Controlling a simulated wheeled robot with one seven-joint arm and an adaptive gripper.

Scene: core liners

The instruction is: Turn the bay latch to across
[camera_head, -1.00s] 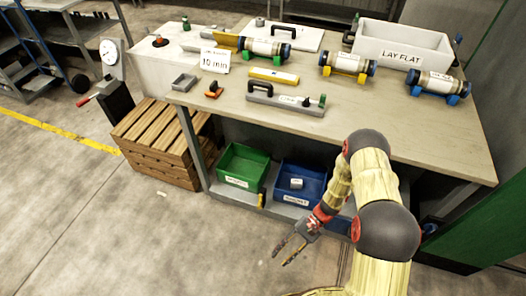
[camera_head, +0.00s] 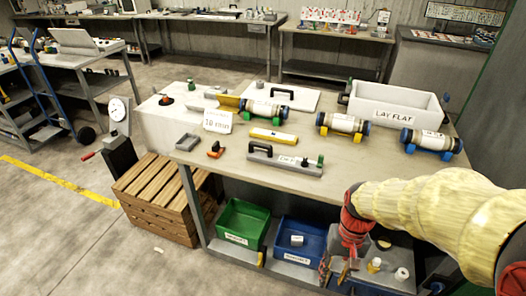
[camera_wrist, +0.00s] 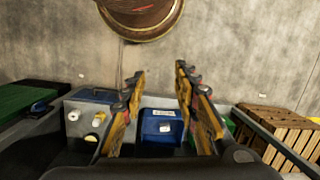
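I cannot tell for certain which part is the bay latch. A grey bar with a black handle and a small dark green-topped knob (camera_head: 286,160) lies at the bench's front edge. A red-handled lever (camera_head: 89,155) sticks out of a black post by the dial at left. A red knob (camera_head: 166,100) sits on the white block at the bench's left end. My gripper (camera_head: 343,266) is below the bench top at the front right, near the blue bin. In the wrist view, my gripper (camera_wrist: 158,88) is open, with its fingers apart and nothing between them.
The blue bin (camera_head: 313,235) and the green bin (camera_head: 232,237) stand on the low shelf. A grey box with white caps (camera_head: 398,288) is right of them. Several core tubes and a white LAY FLAT tray (camera_head: 376,103) are on the bench. A wooden pallet stack (camera_head: 150,190) stands left; open floor lies front left.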

